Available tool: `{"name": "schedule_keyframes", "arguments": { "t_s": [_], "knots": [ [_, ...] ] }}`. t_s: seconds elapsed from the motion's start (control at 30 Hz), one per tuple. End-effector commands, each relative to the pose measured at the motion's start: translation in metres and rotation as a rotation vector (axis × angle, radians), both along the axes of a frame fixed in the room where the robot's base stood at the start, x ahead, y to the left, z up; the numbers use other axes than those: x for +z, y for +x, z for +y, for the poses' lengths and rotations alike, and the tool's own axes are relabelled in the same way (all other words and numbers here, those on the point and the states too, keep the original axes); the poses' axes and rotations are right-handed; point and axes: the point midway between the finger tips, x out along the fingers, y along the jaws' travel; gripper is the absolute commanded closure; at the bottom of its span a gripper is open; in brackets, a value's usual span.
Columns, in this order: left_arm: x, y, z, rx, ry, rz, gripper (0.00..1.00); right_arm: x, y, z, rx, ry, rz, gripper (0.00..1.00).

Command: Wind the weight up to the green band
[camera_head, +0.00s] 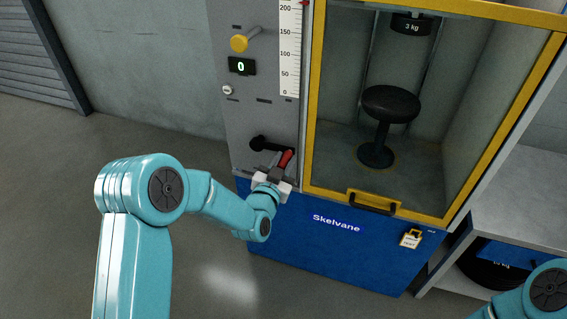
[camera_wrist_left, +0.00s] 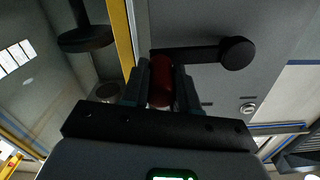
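The weight, a black block marked 3 kg (camera_head: 411,24), hangs at the top of the yellow-framed cabinet above a black stool (camera_head: 391,103). The crank has a black arm with a round black hub (camera_head: 257,143) and a red grip (camera_head: 286,158). My left gripper (camera_head: 276,174) is at the red grip. In the left wrist view the red grip (camera_wrist_left: 161,84) sits between both fingers, which appear closed on its sides. The white scale (camera_head: 290,50) shows 0 to 200; its top is cut off and no green band shows. My right gripper is out of view.
A display (camera_head: 242,66) reads 0, below a yellow knob (camera_head: 239,43). The cabinet's yellow door frame (camera_head: 310,100) stands just right of the crank. A grey bench (camera_head: 520,200) is at right. Floor at left is clear.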

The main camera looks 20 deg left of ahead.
Motion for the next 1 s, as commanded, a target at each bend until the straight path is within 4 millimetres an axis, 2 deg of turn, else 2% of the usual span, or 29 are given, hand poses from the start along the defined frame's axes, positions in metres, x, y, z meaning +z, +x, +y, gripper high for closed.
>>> {"name": "schedule_keyframes", "arguments": {
  "t_s": [0.13, 0.3, 0.47, 0.87, 0.9, 0.97, 1.0],
  "knots": [
    [-0.003, 0.0, 0.0, -0.001, 0.009, -0.001, 1.0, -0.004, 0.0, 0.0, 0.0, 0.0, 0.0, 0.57],
    [-0.022, 0.0, 0.001, 0.0, 0.118, -0.005, 1.0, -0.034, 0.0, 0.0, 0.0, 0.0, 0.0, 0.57],
    [-0.032, 0.0, 0.002, 0.0, 0.234, -0.006, 1.0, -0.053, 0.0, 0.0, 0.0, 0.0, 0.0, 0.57],
    [-0.032, -0.001, 0.003, -0.002, 0.28, 0.001, 1.0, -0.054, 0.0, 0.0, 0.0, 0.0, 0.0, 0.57],
    [-0.032, -0.001, 0.003, -0.001, 0.28, 0.002, 0.61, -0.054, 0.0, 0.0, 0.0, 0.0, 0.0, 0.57],
    [-0.032, -0.001, 0.003, -0.002, 0.28, 0.0, 0.46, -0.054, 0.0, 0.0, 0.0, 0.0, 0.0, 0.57],
    [-0.031, -0.001, 0.003, -0.001, 0.28, -0.001, 0.46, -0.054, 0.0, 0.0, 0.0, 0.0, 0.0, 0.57]
  ]
}}
